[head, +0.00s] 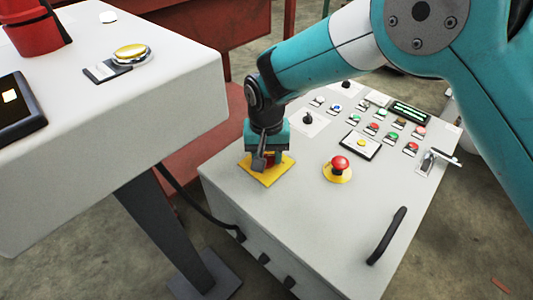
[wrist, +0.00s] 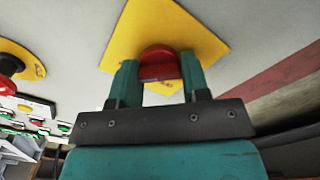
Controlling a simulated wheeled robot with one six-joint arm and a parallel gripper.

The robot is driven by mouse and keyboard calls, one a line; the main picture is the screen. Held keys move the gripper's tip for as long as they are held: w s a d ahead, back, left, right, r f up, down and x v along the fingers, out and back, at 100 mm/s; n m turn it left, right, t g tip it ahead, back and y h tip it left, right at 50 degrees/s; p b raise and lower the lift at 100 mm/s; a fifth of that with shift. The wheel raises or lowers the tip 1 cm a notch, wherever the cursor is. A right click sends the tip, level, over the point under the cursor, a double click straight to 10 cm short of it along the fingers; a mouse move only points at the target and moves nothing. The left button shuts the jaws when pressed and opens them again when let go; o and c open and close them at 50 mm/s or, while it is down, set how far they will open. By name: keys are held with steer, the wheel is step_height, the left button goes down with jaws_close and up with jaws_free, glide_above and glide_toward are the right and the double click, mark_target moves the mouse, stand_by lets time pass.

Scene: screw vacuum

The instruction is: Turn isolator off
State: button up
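The isolator is a red knob on a yellow square plate (head: 251,174) at the near left corner of the grey panel top. In the wrist view its red knob (wrist: 159,66) sits in front of the yellow plate (wrist: 190,32). My gripper (head: 268,158) points down over the knob, with one finger on each side of it. In the wrist view the teal fingers of my gripper (wrist: 158,70) lie close against both sides of the knob, with no gap showing. The fingers hide much of the knob in the head view.
A red mushroom button (head: 340,163) on a yellow disc stands right of the isolator. Several small buttons (head: 372,128) and a display (head: 409,113) lie farther back. A black handle (head: 388,236) rises near the right edge. A white cabinet (head: 150,90) stands at left.

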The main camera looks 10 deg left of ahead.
mark_target(266, 156)
steer(key=shift+r+n+p, duration=0.2)
steer(key=shift+n+p, duration=0.2)
steer(key=shift+p, duration=0.2)
steer(key=n+p, duration=0.1)
steer(key=p, duration=0.1)
steer(key=shift+r+n+p, duration=0.1)
steer(key=shift+n+p, duration=0.2)
steer(key=shift+n, duration=0.1)
steer(key=n+p, duration=0.4)
steer(key=n, duration=0.1)
steer(key=shift+n+p, duration=0.3)
steer(key=shift+p, duration=0.05)
steer(key=n+p, duration=0.2)
steer(key=n, duration=0.3)
steer(key=shift+p, duration=0.35)
steer(key=shift+f+n+p, duration=0.2)
steer(key=shift+n+p, duration=0.45)
steer(key=shift+n, duration=1.75)
steer(key=o, duration=0.9)
step_height(266, 156, up, 17)
steer(key=p, duration=0.3)
steer(key=shift+r+p, duration=0.15)
steer(key=shift+p, duration=0.2)
